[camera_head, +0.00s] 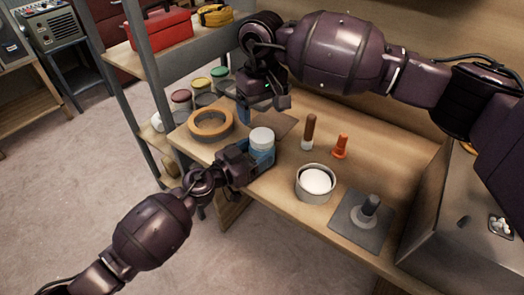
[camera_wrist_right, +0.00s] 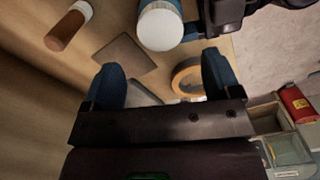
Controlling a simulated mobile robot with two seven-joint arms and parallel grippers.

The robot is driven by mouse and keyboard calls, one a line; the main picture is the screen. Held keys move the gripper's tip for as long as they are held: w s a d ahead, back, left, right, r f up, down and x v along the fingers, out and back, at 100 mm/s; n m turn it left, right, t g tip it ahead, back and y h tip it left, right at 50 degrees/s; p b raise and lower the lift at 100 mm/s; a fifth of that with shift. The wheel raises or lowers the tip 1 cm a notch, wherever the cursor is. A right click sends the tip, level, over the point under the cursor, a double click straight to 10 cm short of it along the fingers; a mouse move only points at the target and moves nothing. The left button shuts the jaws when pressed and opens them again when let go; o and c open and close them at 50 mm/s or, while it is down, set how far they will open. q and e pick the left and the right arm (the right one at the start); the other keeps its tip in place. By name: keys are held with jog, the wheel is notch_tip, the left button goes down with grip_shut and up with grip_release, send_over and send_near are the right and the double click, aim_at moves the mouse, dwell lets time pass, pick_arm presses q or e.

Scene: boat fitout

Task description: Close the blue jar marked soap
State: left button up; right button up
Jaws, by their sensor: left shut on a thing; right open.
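The blue jar (camera_head: 265,161) stands on the wooden bench near its front edge, with a round white lid (camera_head: 262,135) on top. I cannot tell how tightly the lid sits, and no soap marking is readable. My left gripper (camera_head: 252,160) is shut on the jar's blue body from the front left and hides much of it. My right gripper (camera_head: 263,106) is open and empty, above and behind the jar. In the right wrist view the white lid (camera_wrist_right: 160,27) shows beyond the open blue fingers (camera_wrist_right: 162,82), apart from them.
An orange ring (camera_head: 211,137) lies left of the jar, and a dark flat square (camera_head: 284,124) lies behind it. To the right stand a brown-handled tool (camera_head: 309,130), an orange piece (camera_head: 341,147), a round tin (camera_head: 314,197) and a grey plate with a post (camera_head: 349,225).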

aim_at(262, 135)
jog(key=shift+f, duration=3.8)
